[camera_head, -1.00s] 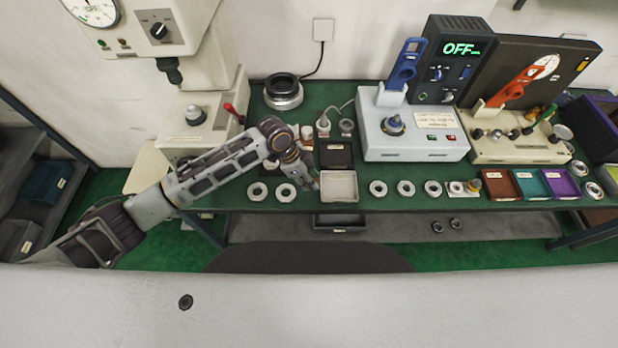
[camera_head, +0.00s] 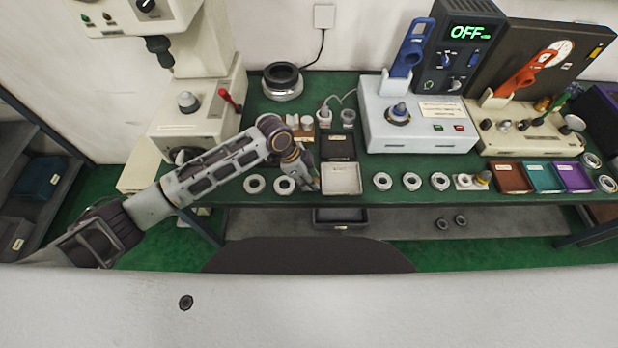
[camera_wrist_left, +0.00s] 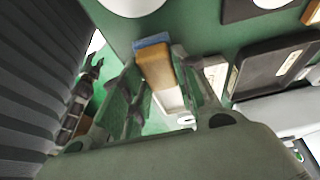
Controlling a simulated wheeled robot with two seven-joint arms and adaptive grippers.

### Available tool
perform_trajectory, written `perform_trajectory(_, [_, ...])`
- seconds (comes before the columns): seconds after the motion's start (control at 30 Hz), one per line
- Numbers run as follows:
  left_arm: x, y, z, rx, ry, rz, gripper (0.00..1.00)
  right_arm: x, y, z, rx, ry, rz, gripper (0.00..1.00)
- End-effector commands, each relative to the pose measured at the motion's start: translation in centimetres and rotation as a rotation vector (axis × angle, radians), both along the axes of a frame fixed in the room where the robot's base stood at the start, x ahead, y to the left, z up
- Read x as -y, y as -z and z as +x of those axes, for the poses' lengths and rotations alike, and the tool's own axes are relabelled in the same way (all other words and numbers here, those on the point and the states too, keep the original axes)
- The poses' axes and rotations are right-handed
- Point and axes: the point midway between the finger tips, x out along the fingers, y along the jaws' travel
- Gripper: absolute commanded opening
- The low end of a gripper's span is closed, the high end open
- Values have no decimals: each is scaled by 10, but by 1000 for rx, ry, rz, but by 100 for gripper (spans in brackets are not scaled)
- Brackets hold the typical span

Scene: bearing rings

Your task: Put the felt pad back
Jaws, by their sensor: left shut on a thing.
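My left gripper (camera_head: 310,182) is low over the front edge of the green bench, just left of a light grey tray (camera_head: 341,179). In the left wrist view my left gripper (camera_wrist_left: 160,95) is shut on a tan block with a blue layer at its far end, which looks like the felt pad (camera_wrist_left: 155,64). The pad sits between the two fingers. In the head view the pad is too small and covered to make out clearly. My right gripper is not in view.
A black tray (camera_head: 338,147) lies behind the grey one. Metal rings (camera_head: 255,184) lie on both sides along the front edge. A white-topped control box (camera_head: 418,130) stands behind to the right. Brown (camera_head: 510,177), teal (camera_head: 541,177) and purple (camera_head: 574,176) trays lie further right.

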Motion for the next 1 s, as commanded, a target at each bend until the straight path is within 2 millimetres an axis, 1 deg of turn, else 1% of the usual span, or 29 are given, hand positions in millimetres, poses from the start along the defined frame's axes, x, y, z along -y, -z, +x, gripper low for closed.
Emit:
perform_trajectory(0.1, [0, 3, 0, 0, 0, 0, 3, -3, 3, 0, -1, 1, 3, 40])
perform_trajectory(0.33, [0, 2, 0, 0, 0, 0, 3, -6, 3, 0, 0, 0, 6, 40])
perform_trajectory(1.0, [0, 7, 0, 0, 0, 0, 3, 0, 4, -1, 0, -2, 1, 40])
